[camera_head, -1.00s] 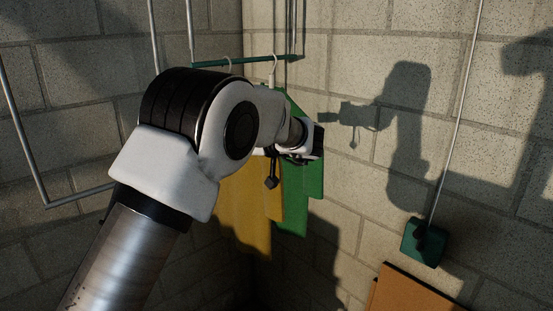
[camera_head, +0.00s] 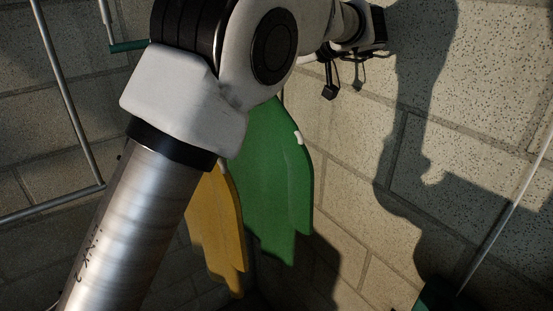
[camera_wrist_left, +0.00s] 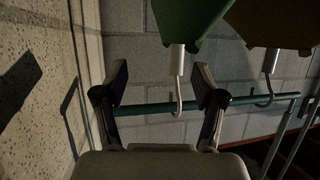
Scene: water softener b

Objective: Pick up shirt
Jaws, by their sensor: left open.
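A green shirt (camera_head: 275,180) and a yellow shirt (camera_head: 215,215) hang side by side near the wall corner in the head view, partly hidden by my left arm. In the wrist view, which looks upside down, the green shirt (camera_wrist_left: 185,20) and the yellow shirt (camera_wrist_left: 275,22) hang by metal hooks from a dark green rod (camera_wrist_left: 235,101). My left gripper (camera_wrist_left: 160,84) is open and empty. The green shirt's hook (camera_wrist_left: 178,85) appears between its fingers, nearer the right one; I cannot tell the depth gap. My right gripper is not in view.
Block walls (camera_head: 350,160) meet in a corner behind the shirts. A metal frame (camera_head: 65,105) stands at the left. A thin pale rod (camera_head: 505,215) runs down at the right to a dark green block (camera_head: 432,297). My arm's shadow falls on the right wall.

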